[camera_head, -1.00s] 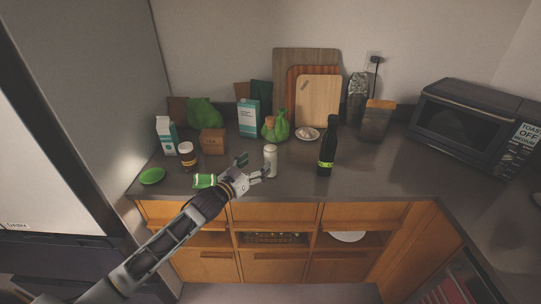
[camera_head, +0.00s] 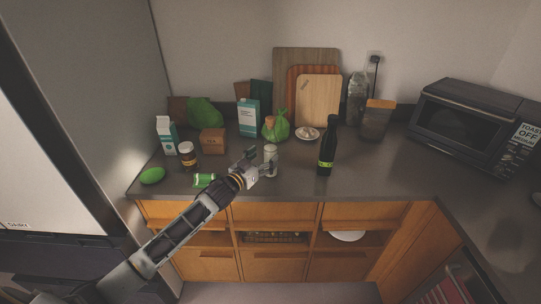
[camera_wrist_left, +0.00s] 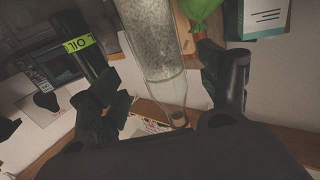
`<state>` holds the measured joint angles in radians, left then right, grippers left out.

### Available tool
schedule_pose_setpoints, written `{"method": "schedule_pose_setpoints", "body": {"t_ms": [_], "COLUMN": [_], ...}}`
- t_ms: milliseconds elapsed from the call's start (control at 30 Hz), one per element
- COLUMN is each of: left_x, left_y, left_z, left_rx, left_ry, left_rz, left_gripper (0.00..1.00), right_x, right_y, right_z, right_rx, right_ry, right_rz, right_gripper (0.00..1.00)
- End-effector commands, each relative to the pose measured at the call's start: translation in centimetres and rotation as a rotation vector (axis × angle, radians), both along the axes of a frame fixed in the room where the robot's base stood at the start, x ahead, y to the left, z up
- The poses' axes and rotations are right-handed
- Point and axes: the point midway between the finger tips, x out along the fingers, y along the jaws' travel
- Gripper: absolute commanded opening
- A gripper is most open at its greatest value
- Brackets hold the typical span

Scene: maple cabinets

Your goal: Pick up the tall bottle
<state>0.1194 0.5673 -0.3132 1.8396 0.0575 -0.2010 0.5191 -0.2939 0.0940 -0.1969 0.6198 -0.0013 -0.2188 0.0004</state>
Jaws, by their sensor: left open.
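A tall dark bottle (camera_head: 326,150) with a lime-green label stands upright on the counter, right of my left gripper; its label, upside down, shows at the left of the wrist view (camera_wrist_left: 79,44). A shorter pale bottle (camera_head: 270,158) stands at the fingertips of my left gripper (camera_head: 260,163). In the wrist view a clear bottle with grainy contents (camera_wrist_left: 155,50) shows between the open fingers (camera_wrist_left: 172,95), its narrow end toward the bottom. I cannot tell whether a finger touches it. My right gripper is not in view.
A green bag (camera_head: 276,127), a teal-and-white carton (camera_head: 249,117) and cutting boards (camera_head: 318,102) stand behind. A glass bottle (camera_head: 357,100) and a canister (camera_head: 377,120) stand back right. Counter right of the dark bottle is clear.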

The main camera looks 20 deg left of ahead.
Motion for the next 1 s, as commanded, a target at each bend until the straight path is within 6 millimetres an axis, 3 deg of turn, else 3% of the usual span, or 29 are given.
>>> {"method": "schedule_pose_setpoints", "body": {"t_ms": [367, 1000], "left_x": [0.7, 4.8], "left_y": [-0.2, -1.4], "left_z": [0.0, -0.2], "left_rx": [0.0, 0.0], "left_ry": [-0.001, 0.0], "left_rz": [0.0, -0.001], "left_gripper": [0.77, 0.77], "right_x": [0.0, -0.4], "right_y": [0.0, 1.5], "right_z": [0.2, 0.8], "right_rx": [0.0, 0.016], "right_ry": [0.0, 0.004], "right_rz": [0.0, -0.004], "right_gripper": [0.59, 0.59]}}
